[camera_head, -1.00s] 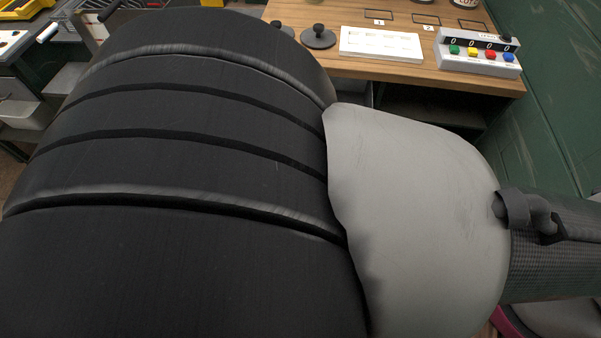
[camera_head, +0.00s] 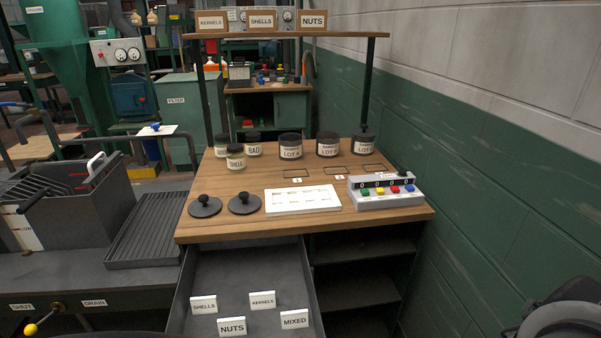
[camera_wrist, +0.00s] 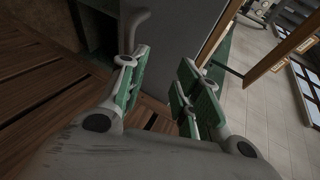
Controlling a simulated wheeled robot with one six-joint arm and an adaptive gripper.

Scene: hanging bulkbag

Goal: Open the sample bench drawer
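The sample bench (camera_head: 335,213) stands in the middle of the head view. Its grey drawer (camera_head: 240,268) is pulled out at the front left, below the wooden top. Label blocks stand inside it, reading SHELLS (camera_head: 204,305), KERNELS (camera_head: 263,300), NUTS (camera_head: 232,327) and MIXED (camera_head: 295,319). The drawer's front edge and handle are hidden below the picture. My gripper (camera_wrist: 164,58) shows in the wrist view, its green-padded fingers apart with nothing between them. A grey panel (camera_wrist: 185,30) and a curved grey bar (camera_wrist: 140,28) lie beyond the fingers.
Jars, black lids (camera_head: 244,203), a white tray (camera_head: 302,199) and a button counter (camera_head: 385,192) stand on the bench top. Open shelves (camera_head: 360,270) are right of the drawer, near a green wall. A grey grooved tray (camera_head: 150,228) sits at left.

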